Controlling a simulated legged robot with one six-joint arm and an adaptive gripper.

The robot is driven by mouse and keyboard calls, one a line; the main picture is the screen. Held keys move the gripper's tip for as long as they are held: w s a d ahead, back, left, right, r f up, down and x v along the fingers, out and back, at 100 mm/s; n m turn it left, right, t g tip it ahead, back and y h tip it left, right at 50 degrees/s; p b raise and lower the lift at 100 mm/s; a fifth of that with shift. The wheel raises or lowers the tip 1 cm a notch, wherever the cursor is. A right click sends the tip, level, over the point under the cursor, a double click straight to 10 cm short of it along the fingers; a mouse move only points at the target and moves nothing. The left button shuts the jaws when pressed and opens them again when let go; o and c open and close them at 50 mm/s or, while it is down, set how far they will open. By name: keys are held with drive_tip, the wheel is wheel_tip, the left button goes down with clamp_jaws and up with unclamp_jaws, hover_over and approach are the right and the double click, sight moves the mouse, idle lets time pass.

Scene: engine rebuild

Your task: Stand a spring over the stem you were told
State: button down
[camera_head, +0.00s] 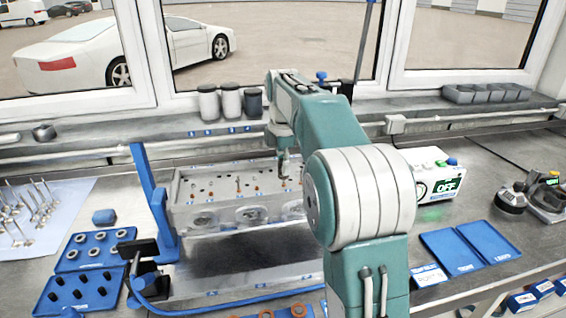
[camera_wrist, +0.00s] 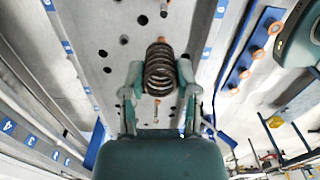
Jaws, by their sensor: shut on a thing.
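My gripper (camera_wrist: 160,85) is shut on a dark coil spring (camera_wrist: 160,68), one finger on each side, in the wrist view. The spring's coils face the camera. An orange tip shows at its far end; I cannot tell whether the spring is around a stem. Behind it lies the grey cylinder head (camera_wrist: 112,75) with dark holes. One orange-tipped stem (camera_wrist: 165,8) stands beyond the spring and another (camera_wrist: 156,115) on the near side. In the head view my gripper (camera_head: 284,168) is low over the right part of the cylinder head (camera_head: 190,215), with thin stems (camera_head: 238,184) to its left.
A blue upright post (camera_head: 152,195) stands at the block's left end. Blue trays of rings (camera_head: 62,262) and dark pegs (camera_head: 50,302) lie left. Valves (camera_head: 30,210) lie on a pale sheet. A white box marked OFF (camera_head: 425,175) and empty blue trays (camera_head: 450,250) are right.

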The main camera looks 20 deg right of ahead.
drive_tip(key=shift+f, duration=1.2)
idle(0.3)
drive_tip(key=shift+c, duration=1.4)
unclamp_jaws()
